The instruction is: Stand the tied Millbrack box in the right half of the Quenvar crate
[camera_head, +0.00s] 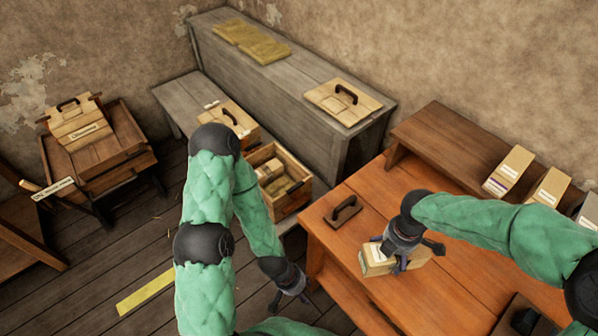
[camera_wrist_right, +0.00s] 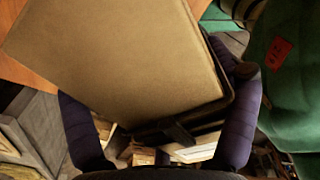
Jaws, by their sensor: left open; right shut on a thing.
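My right gripper (camera_head: 398,252) is shut on a tan box (camera_head: 374,266) with a pale label, at the orange table. In the right wrist view, the box (camera_wrist_right: 120,50) fills the upper middle between my dark fingers (camera_wrist_right: 160,95). I cannot read its label or make out a tie, nor tell whether it touches the tabletop. An open wooden crate (camera_head: 301,199) stands left of the table, with several tan packets inside, partly hidden by my left arm. I cannot read a name on it. My left gripper (camera_head: 288,288) is open and empty, below the crate in the picture.
A dark handled block (camera_head: 343,209) lies on the table (camera_head: 440,300). Several boxes (camera_head: 510,170) stand on the raised shelf at right. A lidded crate (camera_head: 240,121) sits behind the open one. A grey bench (camera_head: 300,85) runs along the wall; a handled lid (camera_head: 343,101) lies on it.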

